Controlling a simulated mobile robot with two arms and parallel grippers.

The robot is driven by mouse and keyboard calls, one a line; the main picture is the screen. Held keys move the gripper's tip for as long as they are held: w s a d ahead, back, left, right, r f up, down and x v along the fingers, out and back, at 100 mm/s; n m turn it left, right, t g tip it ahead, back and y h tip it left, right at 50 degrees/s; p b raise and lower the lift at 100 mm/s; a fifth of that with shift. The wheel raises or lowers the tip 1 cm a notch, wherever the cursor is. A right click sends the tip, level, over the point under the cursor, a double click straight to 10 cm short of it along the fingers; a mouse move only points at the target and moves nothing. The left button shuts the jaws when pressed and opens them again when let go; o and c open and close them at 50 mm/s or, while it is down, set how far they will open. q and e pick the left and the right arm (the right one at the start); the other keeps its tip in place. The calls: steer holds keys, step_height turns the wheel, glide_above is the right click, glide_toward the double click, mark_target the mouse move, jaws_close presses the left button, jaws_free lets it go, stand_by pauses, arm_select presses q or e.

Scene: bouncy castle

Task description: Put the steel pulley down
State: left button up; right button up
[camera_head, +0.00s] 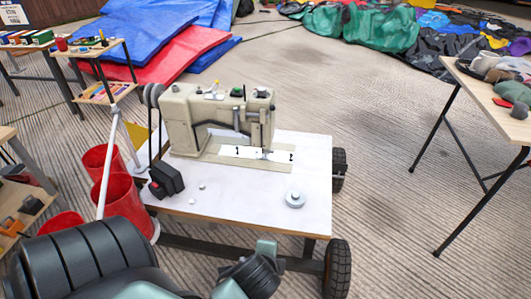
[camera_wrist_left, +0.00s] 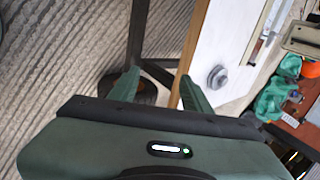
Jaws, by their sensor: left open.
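The steel pulley (camera_head: 295,199) is a small grey disc with a raised hub. It lies flat on the white top of the wheeled table (camera_head: 240,218), near its front right corner. It also shows in the left wrist view (camera_wrist_left: 217,77), just beyond and to the right of the fingers. My left gripper (camera_wrist_left: 159,76) is open and empty, with its two green fingers apart near the table's edge and not touching the pulley. In the head view my left arm comes in at the bottom, in front of the table. My right gripper is not in view.
A beige sewing machine (camera_head: 220,120) stands on the table behind the pulley. A black box with a red part (camera_head: 166,179) and small white bits lie at the left. Red buckets (camera_head: 122,185) stand left of the table. Another table (camera_head: 490,95) is at the right, with clear floor between.

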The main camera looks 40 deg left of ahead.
arm_select(q)
steer(key=s+d+r+n+g+h, duration=0.2)
steer(key=s+d+n+h, duration=0.1)
steer(key=s+d+n, duration=0.4)
steer(key=s+n, duration=0.2)
steer(key=shift+s+g+h, duration=0.4)
